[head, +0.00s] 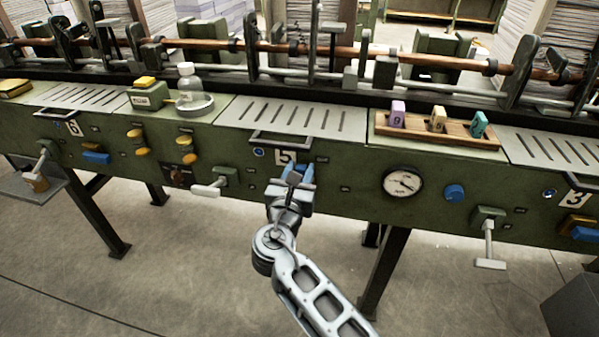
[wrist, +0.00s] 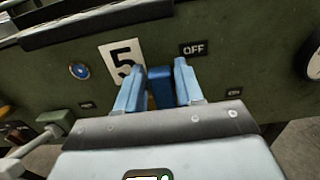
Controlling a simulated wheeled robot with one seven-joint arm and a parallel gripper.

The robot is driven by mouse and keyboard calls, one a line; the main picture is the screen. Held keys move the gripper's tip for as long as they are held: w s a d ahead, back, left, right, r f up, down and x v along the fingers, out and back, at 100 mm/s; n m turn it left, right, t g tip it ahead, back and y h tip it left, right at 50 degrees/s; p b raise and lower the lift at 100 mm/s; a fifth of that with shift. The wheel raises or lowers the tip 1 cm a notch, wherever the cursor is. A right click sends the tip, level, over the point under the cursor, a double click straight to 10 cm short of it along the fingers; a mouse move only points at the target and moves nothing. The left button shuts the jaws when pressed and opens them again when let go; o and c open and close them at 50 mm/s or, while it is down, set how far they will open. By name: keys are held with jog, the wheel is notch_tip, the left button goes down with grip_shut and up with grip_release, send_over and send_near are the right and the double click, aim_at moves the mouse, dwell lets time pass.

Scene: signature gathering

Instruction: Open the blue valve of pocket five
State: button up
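The blue valve (wrist: 160,88) of pocket five is a dark blue block on the green front panel, just right of the white "5" plate (wrist: 122,60). In the wrist view it sits between the two light-blue fingers of my gripper (wrist: 160,86), which appear flush against its sides. My gripper (head: 297,173) also shows in the head view, at the panel below and right of the "5" plate (head: 284,157). There the fingers hide most of the valve. A black "OFF" label (wrist: 193,49) is above and right of the valve.
A lever (head: 212,188) sticks out left of my gripper. A round gauge (head: 403,183) and a blue knob (head: 454,193) are on the panel to the right. A black handle bar (wrist: 95,22) juts out above the "5" plate. The floor (head: 200,265) in front is clear.

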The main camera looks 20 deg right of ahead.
grip_shut()
